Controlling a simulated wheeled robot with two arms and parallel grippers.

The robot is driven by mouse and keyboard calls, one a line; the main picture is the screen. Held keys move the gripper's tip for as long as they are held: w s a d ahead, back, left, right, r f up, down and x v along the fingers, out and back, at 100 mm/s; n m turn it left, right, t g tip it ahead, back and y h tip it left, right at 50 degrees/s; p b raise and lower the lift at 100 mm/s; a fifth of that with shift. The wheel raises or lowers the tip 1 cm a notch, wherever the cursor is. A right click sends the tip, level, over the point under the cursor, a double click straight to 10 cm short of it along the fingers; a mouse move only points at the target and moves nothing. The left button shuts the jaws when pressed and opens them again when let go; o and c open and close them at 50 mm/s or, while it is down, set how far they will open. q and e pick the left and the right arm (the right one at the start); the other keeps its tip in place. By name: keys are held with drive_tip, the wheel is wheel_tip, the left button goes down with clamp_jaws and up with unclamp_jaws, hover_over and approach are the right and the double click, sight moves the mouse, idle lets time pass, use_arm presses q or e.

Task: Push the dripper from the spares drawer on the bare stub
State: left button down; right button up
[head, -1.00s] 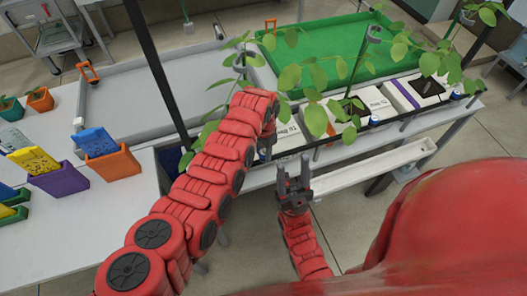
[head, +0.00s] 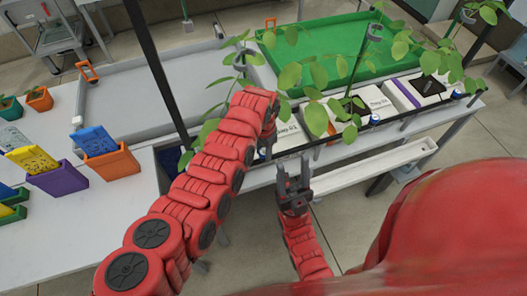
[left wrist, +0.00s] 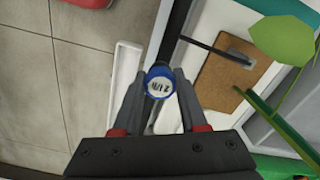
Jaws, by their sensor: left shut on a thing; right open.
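My left gripper (head: 267,148) is at the end of the red arm, beside the front edge of the slab trough. In the left wrist view its fingers are shut on a round dripper (left wrist: 159,83) with a blue rim and a white printed face. The dripper is at the fingertips, beside or over a black pipe (left wrist: 176,30); I cannot tell whether they touch. The bare stub cannot be made out. Other blue-topped drippers (head: 375,119) sit along the pipe to the right. My right gripper (head: 293,180) is open and empty, in front of the trough.
A long white channel (head: 370,167) runs along the bench front at right. White slabs (head: 375,101) with leafy plants stand behind the pipe. A green tray (head: 320,50) and grey tray (head: 150,80) lie behind. Coloured bins (head: 108,163) stand at left.

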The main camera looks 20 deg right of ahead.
use_arm(q)
drive_tip(key=c, duration=0.6)
unclamp_jaws()
drive_tip(key=shift+r, duration=0.15)
drive_tip(key=shift+r+p, duration=1.25)
drive_tip(key=shift+r, duration=0.85)
drive_tip(key=o, duration=0.6)
drive_tip(key=shift+c, duration=0.2)
